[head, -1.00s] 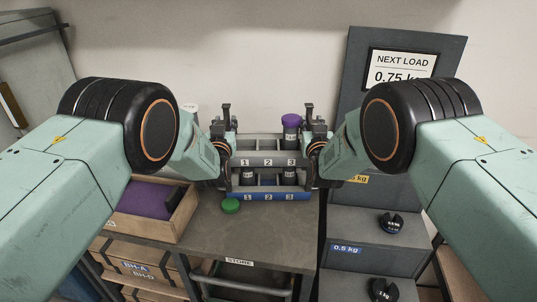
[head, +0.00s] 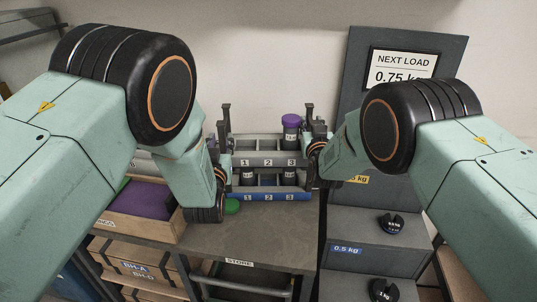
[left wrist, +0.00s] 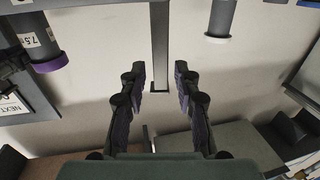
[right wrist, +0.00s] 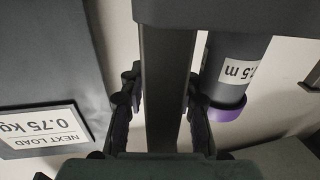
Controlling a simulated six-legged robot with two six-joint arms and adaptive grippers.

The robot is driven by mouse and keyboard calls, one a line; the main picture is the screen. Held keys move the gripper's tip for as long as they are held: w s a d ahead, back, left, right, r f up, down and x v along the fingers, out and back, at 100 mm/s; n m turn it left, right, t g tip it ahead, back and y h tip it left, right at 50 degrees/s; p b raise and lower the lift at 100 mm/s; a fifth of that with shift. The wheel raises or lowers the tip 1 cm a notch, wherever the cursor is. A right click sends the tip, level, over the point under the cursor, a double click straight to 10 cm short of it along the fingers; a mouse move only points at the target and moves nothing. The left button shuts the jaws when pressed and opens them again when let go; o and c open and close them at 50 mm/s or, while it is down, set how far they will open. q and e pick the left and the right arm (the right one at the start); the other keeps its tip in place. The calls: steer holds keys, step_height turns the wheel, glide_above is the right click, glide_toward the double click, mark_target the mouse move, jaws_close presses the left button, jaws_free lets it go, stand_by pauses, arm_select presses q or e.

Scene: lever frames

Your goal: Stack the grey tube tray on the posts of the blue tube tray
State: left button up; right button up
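The grey tube tray (head: 262,162) sits level directly above the blue tube tray (head: 272,197); the contact at the posts is too small to make out. A purple-capped tube (head: 291,130) stands in the grey tray, and dark tubes (head: 247,176) show between the trays. My right gripper (head: 317,140) is at the grey tray's right upright handle; in the right wrist view the handle (right wrist: 166,60) fills the gap between its fingers.
A green cap (head: 232,207) lies before the blue tray, partly hidden by my left arm. A wooden box with purple lining (head: 140,197) stands left. Grey steps with black weights (head: 390,224) and a load sign (head: 401,67) are right. The bench front (head: 255,238) is clear.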

arm_select(q)
steer(key=shift+s, duration=0.95)
steer(key=shift+s+r, duration=0.15)
steer(key=shift+s, duration=0.3)
arm_select(e)
steer(key=shift+s+r, duration=0.15)
steer(key=shift+s, duration=0.1)
arm_select(q)
steer(key=shift+w, duration=0.15)
arm_select(e)
steer(key=shift+s, duration=0.8)
steer(key=s, duration=1)
steer(key=shift+s, duration=0.15)
